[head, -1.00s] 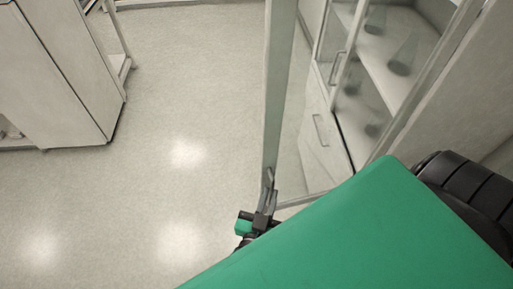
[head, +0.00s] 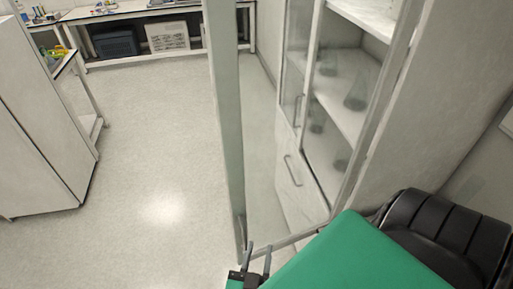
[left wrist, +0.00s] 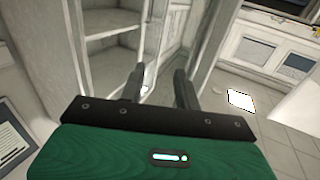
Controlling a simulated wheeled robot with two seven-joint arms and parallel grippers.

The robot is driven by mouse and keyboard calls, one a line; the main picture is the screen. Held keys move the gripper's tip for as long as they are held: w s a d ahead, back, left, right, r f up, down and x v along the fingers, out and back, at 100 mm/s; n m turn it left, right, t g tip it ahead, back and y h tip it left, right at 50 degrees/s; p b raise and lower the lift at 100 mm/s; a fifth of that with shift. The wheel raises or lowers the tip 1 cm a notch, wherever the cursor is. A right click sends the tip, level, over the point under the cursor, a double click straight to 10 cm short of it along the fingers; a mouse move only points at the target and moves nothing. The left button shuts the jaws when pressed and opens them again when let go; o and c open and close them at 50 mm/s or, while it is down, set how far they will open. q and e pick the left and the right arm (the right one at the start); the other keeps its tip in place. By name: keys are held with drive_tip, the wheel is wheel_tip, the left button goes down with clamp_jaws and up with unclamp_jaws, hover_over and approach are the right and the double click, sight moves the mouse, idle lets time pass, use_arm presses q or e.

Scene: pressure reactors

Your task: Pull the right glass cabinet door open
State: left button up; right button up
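The right glass cabinet door (head: 226,130) stands swung open, seen nearly edge-on in the middle of the head view. Its handle (head: 240,238) shows low on the door's near edge. The cabinet (head: 372,135) is to the right of the door, with its interior exposed. My left gripper (head: 257,258) is at the bottom of the head view, just below and right of the handle. Its two fingers are apart with nothing visible between them. In the left wrist view the gripper (left wrist: 158,85) also shows open and empty. My right gripper is not in view.
Glassware (head: 356,92) stands on the cabinet shelves. A white cabinet (head: 40,120) stands at left and a bench (head: 150,12) at the back. The floor between is clear.

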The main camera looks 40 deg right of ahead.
use_arm(q)
drive_tip(key=b+v, duration=0.4)
drive_tip(key=v, duration=1)
drive_tip(key=shift+d, duration=0.1)
